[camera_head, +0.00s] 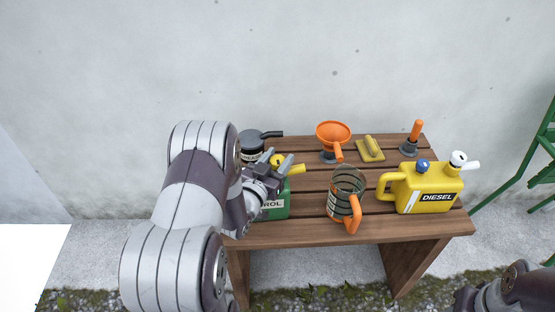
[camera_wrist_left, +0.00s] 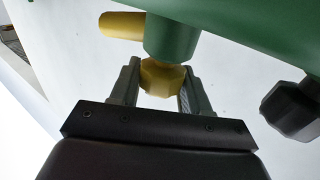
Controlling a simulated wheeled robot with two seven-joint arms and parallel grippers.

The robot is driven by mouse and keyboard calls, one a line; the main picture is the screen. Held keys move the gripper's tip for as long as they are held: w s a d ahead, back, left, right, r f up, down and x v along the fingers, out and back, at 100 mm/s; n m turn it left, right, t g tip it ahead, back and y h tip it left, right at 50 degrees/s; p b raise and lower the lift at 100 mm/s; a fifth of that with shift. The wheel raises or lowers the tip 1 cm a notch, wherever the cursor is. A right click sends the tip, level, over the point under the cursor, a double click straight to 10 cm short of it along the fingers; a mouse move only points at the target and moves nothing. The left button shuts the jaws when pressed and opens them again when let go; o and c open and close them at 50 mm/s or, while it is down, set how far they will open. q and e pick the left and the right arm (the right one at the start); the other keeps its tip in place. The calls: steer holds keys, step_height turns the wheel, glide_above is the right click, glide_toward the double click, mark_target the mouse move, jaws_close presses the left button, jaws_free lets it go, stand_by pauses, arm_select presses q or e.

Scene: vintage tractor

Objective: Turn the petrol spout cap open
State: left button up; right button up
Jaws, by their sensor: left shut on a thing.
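The green petrol can (camera_head: 277,207) stands at the left end of the wooden bench, partly hidden behind my left arm. Its yellow spout (camera_head: 297,169) points right in the head view and shows at the upper left of the left wrist view (camera_wrist_left: 122,25). My left gripper (camera_head: 277,163) is at the top of the can. In the left wrist view its fingers (camera_wrist_left: 160,82) are shut on the yellow spout cap (camera_wrist_left: 162,77), one on each side, just below the green neck (camera_wrist_left: 172,38). Only part of my right arm shows at bottom right; its fingers do not.
A wall stands behind.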

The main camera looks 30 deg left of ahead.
arm_select(q)
steer(key=n+g+y, duration=0.1)
steer(key=n+y, duration=0.2)
steer(key=y, duration=0.1)
steer(key=n+g+y, duration=0.2)
steer(key=n+y, duration=0.1)
steer(key=y, duration=0.2)
steer(key=shift+d+f, duration=0.1)
steer(key=shift+d, duration=0.1)
steer(key=n+g+y+b, duration=0.1)
steer(key=n+g+y, duration=0.5)
steer(key=g+y, duration=0.1)
steer(key=shift+a+n, duration=0.15)
steer(key=shift+n, duration=0.25)
steer(key=shift+g, duration=0.5)
steer(key=o, duration=1)
